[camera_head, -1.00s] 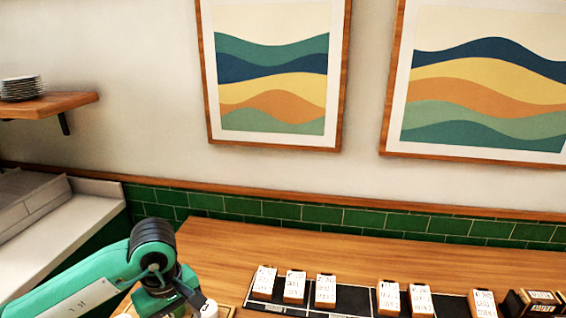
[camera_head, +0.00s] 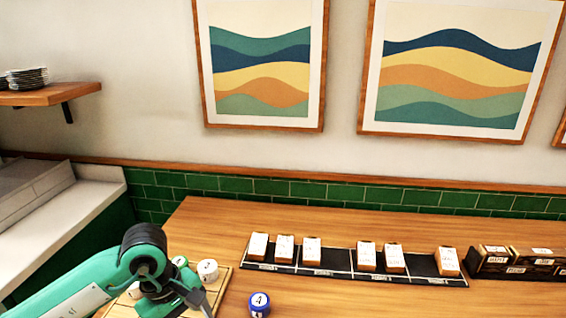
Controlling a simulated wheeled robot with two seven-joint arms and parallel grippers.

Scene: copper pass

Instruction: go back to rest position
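My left gripper (camera_head: 203,303) is at the lower left, over the right part of a light wooden tray (camera_head: 222,277). Its fingers are partly cut off by the bottom edge, so I cannot see whether they are open or shut. A white cylinder with a marked top (camera_head: 208,269) and a green-and-white one (camera_head: 180,262) stand on the tray beside my arm. A blue cylinder with a white marked top (camera_head: 259,304) stands on the table right of the tray. My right gripper is out of view.
The wooden table (camera_head: 360,225) carries a black rack (camera_head: 352,263) with several white-faced blocks. Dark labelled boxes (camera_head: 510,262) stand right of it. A pale counter (camera_head: 70,215) is at left. Green tiles line the wall behind. The table front right is clear.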

